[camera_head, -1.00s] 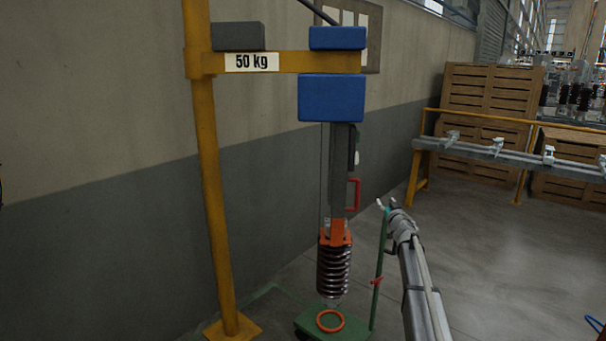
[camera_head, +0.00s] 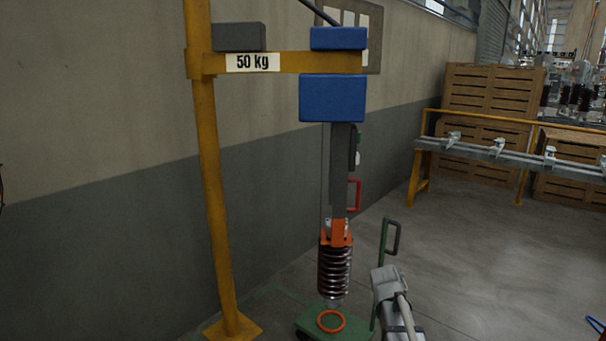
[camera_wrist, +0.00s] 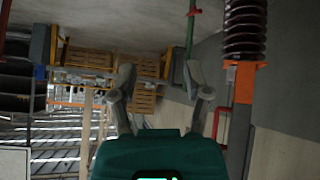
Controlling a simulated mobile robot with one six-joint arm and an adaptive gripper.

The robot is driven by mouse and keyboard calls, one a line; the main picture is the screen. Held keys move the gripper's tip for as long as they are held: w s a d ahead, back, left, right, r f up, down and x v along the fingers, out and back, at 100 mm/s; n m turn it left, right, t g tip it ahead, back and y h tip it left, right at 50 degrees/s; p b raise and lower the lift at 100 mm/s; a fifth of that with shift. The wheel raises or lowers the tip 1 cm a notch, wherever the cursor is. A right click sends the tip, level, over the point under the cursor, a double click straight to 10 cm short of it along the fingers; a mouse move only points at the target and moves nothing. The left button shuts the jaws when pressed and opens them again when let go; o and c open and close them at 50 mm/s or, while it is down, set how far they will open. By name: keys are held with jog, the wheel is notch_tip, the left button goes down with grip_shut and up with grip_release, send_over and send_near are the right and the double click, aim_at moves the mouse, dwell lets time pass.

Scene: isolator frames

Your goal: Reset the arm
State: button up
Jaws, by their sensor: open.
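My arm (camera_head: 390,300) reaches in from the lower right of the head view, beside the green cart. My gripper's fingers do not show clearly there. In the wrist view my gripper (camera_wrist: 160,85) is open and empty, its two grey fingers spread apart. That view is upside down. A dark ribbed isolator (camera_head: 334,270) hangs under an orange clamp (camera_head: 336,233) in the head view. It also shows at the upper right of the wrist view (camera_wrist: 244,28), apart from the fingers.
A yellow post (camera_head: 212,200) carries a hoist with blue blocks (camera_head: 332,98) and a "50 kg" label. A green cart (camera_head: 310,326) with an orange ring (camera_head: 330,321) and upright handle (camera_head: 383,250) stands below.

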jog(key=s+a+f+n+g+y, duration=0.2)
jog(key=s+a+g, duration=0.25)
jog(key=s, duration=0.65)
jog(key=s+a+f+n+g+y, duration=0.25)
jog(key=s+a, duration=0.35)
jog(key=s, duration=0.5)
notch_tip(320, 180, up, 12)
jog(key=p, duration=1.2)
jog(key=shift+m, duration=0.35)
jog(key=shift+s+a, duration=0.1)
